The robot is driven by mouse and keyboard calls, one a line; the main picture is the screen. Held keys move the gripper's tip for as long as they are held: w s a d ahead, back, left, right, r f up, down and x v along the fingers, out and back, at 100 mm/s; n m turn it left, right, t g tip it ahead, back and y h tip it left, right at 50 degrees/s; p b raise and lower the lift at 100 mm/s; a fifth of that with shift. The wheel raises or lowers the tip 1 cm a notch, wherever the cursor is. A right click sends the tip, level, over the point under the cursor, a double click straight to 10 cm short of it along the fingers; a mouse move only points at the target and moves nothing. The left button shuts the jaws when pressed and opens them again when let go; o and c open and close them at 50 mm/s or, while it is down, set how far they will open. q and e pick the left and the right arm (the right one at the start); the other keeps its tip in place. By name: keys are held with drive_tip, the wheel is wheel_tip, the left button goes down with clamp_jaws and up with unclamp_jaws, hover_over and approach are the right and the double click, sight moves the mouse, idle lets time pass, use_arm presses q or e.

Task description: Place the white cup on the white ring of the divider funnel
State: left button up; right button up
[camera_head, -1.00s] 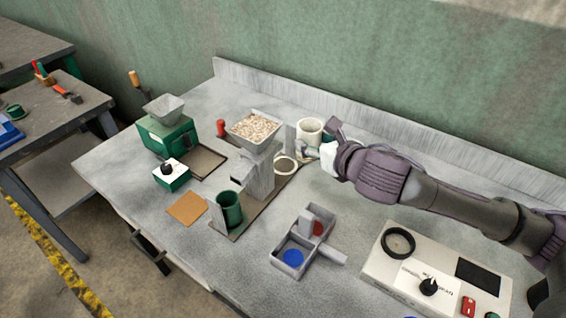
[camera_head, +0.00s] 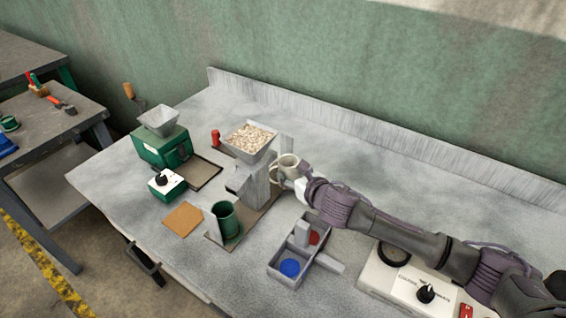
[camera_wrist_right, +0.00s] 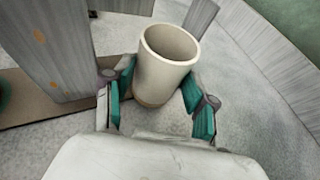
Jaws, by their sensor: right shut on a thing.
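The white cup (camera_head: 288,160) is upright at the right side of the grey divider funnel (camera_head: 254,186), whose hopper holds pale grain. My right gripper (camera_head: 292,178) is shut on the cup from the right. In the right wrist view the cup (camera_wrist_right: 168,62) stands between the teal pads of my gripper (camera_wrist_right: 158,80), its open mouth up and empty-looking. The white ring is hidden behind the cup and gripper, so I cannot tell whether the cup touches it. A green cup (camera_head: 225,220) stands on the divider's brown base (camera_head: 250,221). My left gripper is out of view.
A green mill (camera_head: 161,148) with a grey hopper stands at the left. A divided grey box (camera_head: 275,266) and a beige control device (camera_head: 385,283) lie in front of my right arm. A back ledge (camera_head: 380,140) borders the table; the table before it is clear.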

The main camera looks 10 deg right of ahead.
sight(284, 165)
drive_tip(key=w, duration=0.2)
drive_tip(key=shift+w+a, duration=0.35)
drive_tip(key=shift+w, duration=0.05)
drive_tip(key=shift+w+a+r, duration=0.1)
drive_tip(key=shift+w+a, duration=0.05)
drive_tip(key=shift+w, duration=0.4)
drive_tip(key=shift+w+a+r, duration=0.1)
drive_tip(key=shift+w+a, duration=0.05)
drive_tip(key=shift+w, duration=0.4)
drive_tip(key=shift+w+a+f+p, duration=0.1)
drive_tip(key=shift+w+f+p, duration=0.1)
drive_tip(key=shift+f, duration=0.25)
drive_tip(key=shift+w+a+f+p, duration=0.1)
drive_tip(key=shift+w+f+p, duration=0.1)
drive_tip(key=shift+f, duration=0.2)
drive_tip(key=shift+d, duration=0.1)
drive_tip(key=shift+s+r, duration=0.1)
drive_tip(key=o, duration=1.2)
drive_tip(key=shift+f, duration=0.2)
drive_tip(key=shift+c, duration=0.2)
